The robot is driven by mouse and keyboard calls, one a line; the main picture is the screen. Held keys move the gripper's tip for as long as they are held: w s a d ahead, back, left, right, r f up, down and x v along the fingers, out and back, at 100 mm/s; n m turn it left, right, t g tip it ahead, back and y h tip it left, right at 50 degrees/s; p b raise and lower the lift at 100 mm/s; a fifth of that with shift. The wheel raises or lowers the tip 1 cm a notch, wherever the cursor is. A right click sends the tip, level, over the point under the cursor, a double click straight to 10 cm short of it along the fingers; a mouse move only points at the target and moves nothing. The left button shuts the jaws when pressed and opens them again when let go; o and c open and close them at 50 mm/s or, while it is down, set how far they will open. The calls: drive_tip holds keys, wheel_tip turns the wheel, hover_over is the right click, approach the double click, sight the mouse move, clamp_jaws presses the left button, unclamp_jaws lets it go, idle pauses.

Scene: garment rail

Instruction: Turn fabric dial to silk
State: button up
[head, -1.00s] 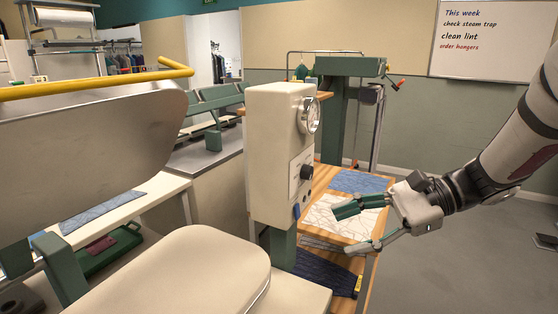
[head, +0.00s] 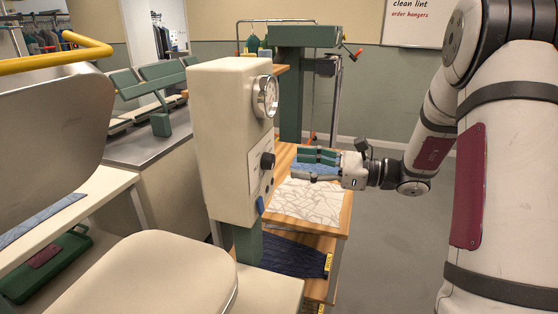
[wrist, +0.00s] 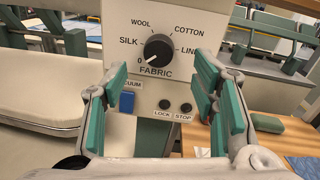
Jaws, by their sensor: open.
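The fabric dial (head: 267,160) is a round black knob on the front of a cream control box (head: 212,130). The wrist view shows the dial (wrist: 158,48) above the word FABRIC, with marks 0, SILK, WOOL, COTTON and a partly hidden LINEN. Its white pointer line appears to point down-left, toward 0. My gripper (head: 299,164) is open, with green-padded fingers level and facing the dial, a short gap away. In the wrist view my gripper (wrist: 160,80) has one finger on each side below the dial, and holds nothing.
Below the dial are a blue vacuum switch (wrist: 127,102) and the LOCK (wrist: 164,104) and STOP (wrist: 185,107) buttons. A round gauge (head: 266,97) sits above it. A wooden table with patterned cloth (head: 308,202) lies beneath my gripper. A cream padded board (head: 145,280) is at front left.

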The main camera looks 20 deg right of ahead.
sight(273, 161)
drive_tip(key=x, duration=0.6)
drive_tip(key=shift+a, duration=0.15)
drive_tip(key=c, duration=1.2)
